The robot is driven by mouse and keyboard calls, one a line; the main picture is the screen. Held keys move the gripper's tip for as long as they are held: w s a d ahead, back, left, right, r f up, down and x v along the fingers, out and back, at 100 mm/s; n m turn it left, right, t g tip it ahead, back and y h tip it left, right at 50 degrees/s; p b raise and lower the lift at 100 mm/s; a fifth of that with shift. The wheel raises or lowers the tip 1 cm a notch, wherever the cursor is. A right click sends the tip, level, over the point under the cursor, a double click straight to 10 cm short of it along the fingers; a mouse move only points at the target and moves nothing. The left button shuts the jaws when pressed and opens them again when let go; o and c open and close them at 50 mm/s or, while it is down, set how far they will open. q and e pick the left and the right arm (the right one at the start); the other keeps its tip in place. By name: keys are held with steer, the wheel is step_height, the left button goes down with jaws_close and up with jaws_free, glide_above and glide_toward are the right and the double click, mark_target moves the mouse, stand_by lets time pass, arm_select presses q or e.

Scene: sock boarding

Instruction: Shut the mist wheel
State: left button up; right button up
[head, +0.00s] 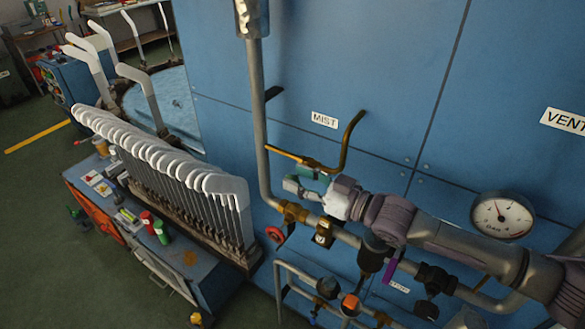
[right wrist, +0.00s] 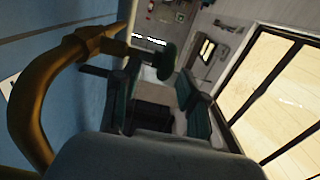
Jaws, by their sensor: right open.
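The MIST label (head: 324,120) is on the blue panel, left of a curved brass pipe (head: 350,140) that also shows large in the right wrist view (right wrist: 35,105). In that view a dark green wheel (right wrist: 165,61) sits on a brass stem, seen nearly edge-on. In the head view it is hard to tell from my finger pads. My right gripper (head: 304,183) is open just below the brass valve. In the right wrist view its fingers (right wrist: 158,80) stand apart, with the wheel between or just beyond their tips; contact cannot be told. My left gripper is not in view.
A vertical grey pipe (head: 257,110) stands left of my gripper. Below are a red wheel (head: 275,234) and brass fittings (head: 293,212). A pressure gauge (head: 502,216) and the VENT label (head: 565,121) are at right. A rack of white sock boards (head: 160,158) stands at left.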

steer(key=shift+x, duration=0.95)
jaws_close()
steer(key=shift+f, duration=0.15)
steer(key=t+y+b, duration=0.1)
steer(key=b, duration=0.3)
steer(key=t+y+b, duration=0.1)
steer(key=b, duration=0.3)
steer(key=shift+s+d+f+y, duration=0.15)
steer(key=shift+f+y, duration=0.1)
steer(key=shift+y, duration=0.15)
steer(key=shift+r+y+b, duration=0.3)
steer(key=shift+b, duration=0.5)
steer(key=shift+r, duration=0.1)
